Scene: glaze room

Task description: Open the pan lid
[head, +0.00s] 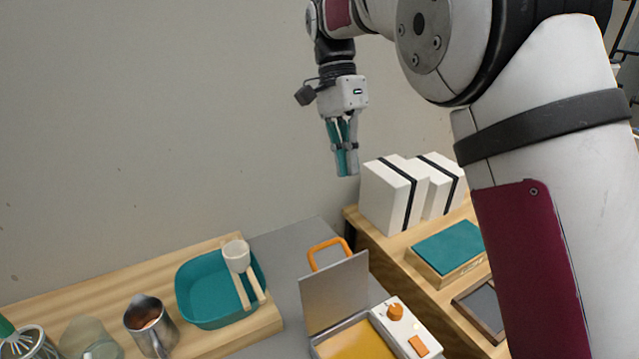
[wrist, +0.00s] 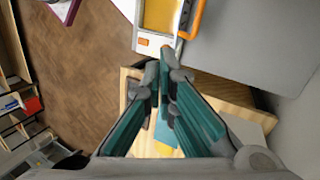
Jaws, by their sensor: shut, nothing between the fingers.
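The pan (head: 355,341) is a grey box with a yellow inside at the bottom of the head view. Its grey lid (head: 335,293) stands raised, close to upright, along the far side, with an orange handle (head: 328,248) on its top edge. In the wrist view the pan's yellow inside (wrist: 160,14) and the orange handle (wrist: 194,20) show at the top. My gripper (head: 347,174) is shut and empty, in the air well above the lid and apart from it. Its fingers (wrist: 165,58) meet in the wrist view. The pan's near part is cut off in the head view.
A white panel with an orange knob (head: 395,312) adjoins the pan. A teal basin (head: 197,300) and a metal jug (head: 157,338) stand on the left wooden board. White boxes (head: 388,200) and a teal-topped block (head: 448,246) stand at right. The air around my gripper is clear.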

